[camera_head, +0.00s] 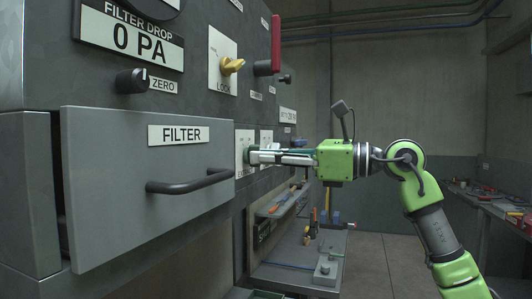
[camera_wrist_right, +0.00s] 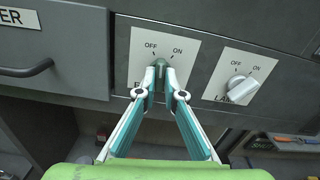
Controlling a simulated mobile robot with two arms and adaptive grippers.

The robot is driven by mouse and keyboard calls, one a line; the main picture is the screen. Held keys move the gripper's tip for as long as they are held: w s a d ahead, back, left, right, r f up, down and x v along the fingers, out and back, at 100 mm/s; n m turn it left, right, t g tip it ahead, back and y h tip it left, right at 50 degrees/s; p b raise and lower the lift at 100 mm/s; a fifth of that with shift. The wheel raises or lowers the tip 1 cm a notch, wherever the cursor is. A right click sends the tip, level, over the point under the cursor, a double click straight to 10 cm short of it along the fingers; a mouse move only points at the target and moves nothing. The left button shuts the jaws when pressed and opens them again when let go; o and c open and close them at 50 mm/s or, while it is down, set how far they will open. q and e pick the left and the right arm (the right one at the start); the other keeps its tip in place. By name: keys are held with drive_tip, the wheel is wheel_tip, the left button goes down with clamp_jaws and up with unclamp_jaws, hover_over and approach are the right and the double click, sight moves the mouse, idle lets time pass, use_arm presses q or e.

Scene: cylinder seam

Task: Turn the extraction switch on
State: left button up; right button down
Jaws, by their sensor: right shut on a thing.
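The extraction switch is a dark green knob (camera_wrist_right: 160,65) on a white plate (camera_wrist_right: 190,52) marked OFF and ON. Only the first letter of its lower label, an E, shows; the fingers cover the rest. My right gripper (camera_wrist_right: 160,75) is shut on this knob from the front. The fingers hide much of the knob, so I cannot tell exactly which mark it points to. In the head view, my right gripper (camera_head: 254,156) reaches in from the right to the switch plate (camera_head: 243,137) on the panel. My left gripper is not in view.
A second switch with a white knob (camera_wrist_right: 242,89) sits close on the right. The grey filter drawer (camera_head: 110,220) with its black handle (camera_head: 190,183) juts out on the left. A yellow lock knob (camera_head: 232,66) is above. A cluttered shelf (camera_head: 300,270) is below.

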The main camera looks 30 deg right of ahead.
drive_tip(key=shift+m+p, duration=1.3)
drive_tip(key=shift+m, duration=2.3)
drive_tip(key=c, duration=2.1)
unclamp_jaws()
drive_tip(key=shift+c, duration=0.2)
drive_tip(key=shift+s+d, duration=0.1)
drive_tip(key=v, duration=1.1)
drive_tip(key=shift+s+d, duration=0.3)
